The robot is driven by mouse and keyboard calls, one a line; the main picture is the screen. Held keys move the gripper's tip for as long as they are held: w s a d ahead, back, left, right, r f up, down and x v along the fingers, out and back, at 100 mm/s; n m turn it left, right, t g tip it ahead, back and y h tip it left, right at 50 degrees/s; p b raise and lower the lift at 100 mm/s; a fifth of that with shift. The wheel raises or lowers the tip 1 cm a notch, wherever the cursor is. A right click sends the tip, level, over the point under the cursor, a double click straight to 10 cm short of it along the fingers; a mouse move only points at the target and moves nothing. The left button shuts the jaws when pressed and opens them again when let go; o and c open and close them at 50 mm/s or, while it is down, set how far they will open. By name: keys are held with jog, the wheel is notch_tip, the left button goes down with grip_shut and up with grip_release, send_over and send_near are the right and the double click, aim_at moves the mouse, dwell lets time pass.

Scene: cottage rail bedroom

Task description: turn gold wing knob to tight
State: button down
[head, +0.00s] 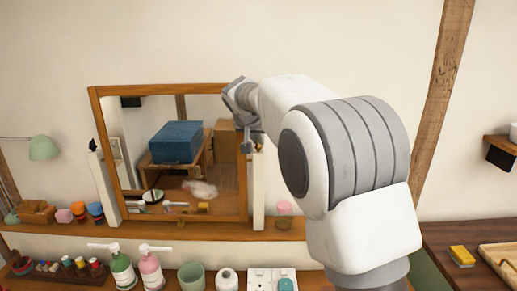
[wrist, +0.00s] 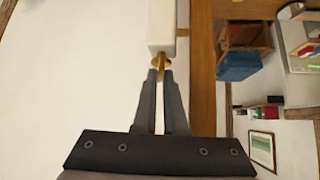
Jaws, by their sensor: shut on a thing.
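The gold wing knob (wrist: 161,65) shows in the wrist view at the end of a white post (wrist: 162,25), beside the mirror's wooden frame. My gripper (wrist: 160,74) has its two dark fingertips closed on the knob's wing, and they hide part of it. In the head view my gripper (head: 246,143) is at the top of the right white post (head: 258,190), by the mirror's right edge. The knob cannot be made out clearly there. The mirror (head: 92,118) stands tilted between two posts, with a dark knob (head: 92,145) at the left one.
The mirror stands on a wooden shelf (head: 160,232) with small coloured jars (head: 95,210) at left and a pink cup (head: 284,208) at right. Pump bottles (head: 150,270) and a green cup (head: 191,277) stand in front below. A slanted wooden beam (head: 445,80) is at right.

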jog(key=m+h, duration=0.2)
jog(key=m, duration=0.1)
jog(key=shift+a+g+p, duration=0.25)
jog(key=shift+g+p, duration=0.15)
jog(key=shift+w+m+g+h+p, duration=0.1)
jog(key=shift+m+g+h+p, duration=0.3)
jog(key=shift+m+h, duration=0.35)
jog(key=shift+m, duration=0.25)
jog(key=c, duration=1)
grip_release()
jog(key=shift+r, duration=0.2)
jog(key=shift+a+r, duration=0.1)
